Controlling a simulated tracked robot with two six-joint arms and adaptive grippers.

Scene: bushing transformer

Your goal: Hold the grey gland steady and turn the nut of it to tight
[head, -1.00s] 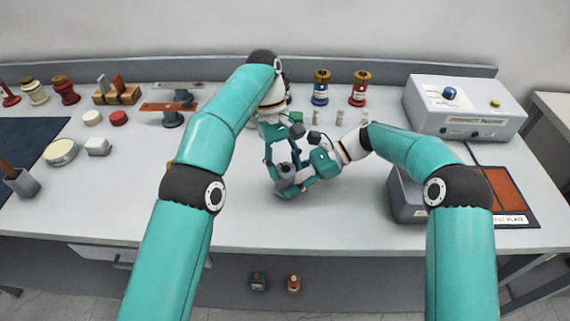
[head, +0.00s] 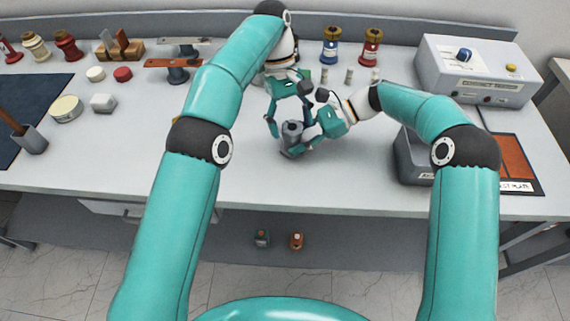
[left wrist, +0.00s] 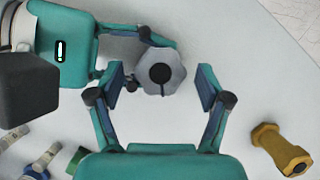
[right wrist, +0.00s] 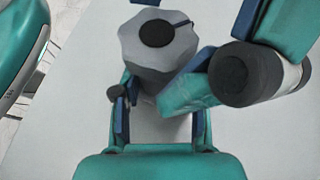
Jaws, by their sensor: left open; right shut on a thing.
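The grey gland (head: 291,142) stands upright on the bench. Its faceted grey nut with a dark round top shows in the left wrist view (left wrist: 172,78) and the right wrist view (right wrist: 176,50). My right gripper (right wrist: 160,108) is shut on the gland's body from the side, below the nut; the contact is partly hidden. My left gripper (left wrist: 161,88) points down over the gland. Its fingers are open, one on each side of the nut, with a gap visible on both sides.
A grey bin (head: 412,160) and a test box (head: 475,75) stand to the right. Red and blue bushings (head: 331,45) and small pale cylinders stand behind the grippers. The front middle of the bench is clear.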

